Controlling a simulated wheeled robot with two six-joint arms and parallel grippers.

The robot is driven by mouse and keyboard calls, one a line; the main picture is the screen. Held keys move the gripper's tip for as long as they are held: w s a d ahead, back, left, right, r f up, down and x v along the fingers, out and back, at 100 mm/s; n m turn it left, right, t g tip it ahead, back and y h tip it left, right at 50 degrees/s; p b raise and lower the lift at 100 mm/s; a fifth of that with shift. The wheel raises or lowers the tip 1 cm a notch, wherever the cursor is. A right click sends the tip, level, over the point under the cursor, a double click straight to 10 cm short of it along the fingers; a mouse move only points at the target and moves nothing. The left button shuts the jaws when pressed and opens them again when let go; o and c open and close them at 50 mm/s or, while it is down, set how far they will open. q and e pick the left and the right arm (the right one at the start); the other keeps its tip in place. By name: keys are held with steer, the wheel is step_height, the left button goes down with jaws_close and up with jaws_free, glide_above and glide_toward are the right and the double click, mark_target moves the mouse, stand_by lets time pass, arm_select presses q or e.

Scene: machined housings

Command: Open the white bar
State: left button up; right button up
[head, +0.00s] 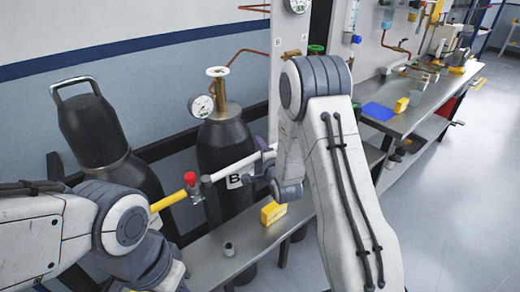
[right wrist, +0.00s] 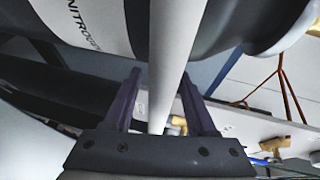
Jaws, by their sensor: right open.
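The white bar (head: 232,168) slants across the front of a dark gas cylinder in the head view. Its left end is beside a red knob (head: 190,178) and a yellow bar (head: 168,202). My right gripper (head: 265,153) is at the bar's right end, partly hidden by my own arm. In the right wrist view the white bar (right wrist: 178,50) runs between the two open purple fingers (right wrist: 160,85), with a gap visible at least on the right side. My left arm comes in at the lower left, but its gripper does not show.
The dark cylinder (head: 222,140) with a gauge (head: 201,106) stands behind the bar. Another dark cylinder (head: 95,125) leans at left. Open floor lies at right.

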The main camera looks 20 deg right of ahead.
jaws_close()
stand_by(1.4)
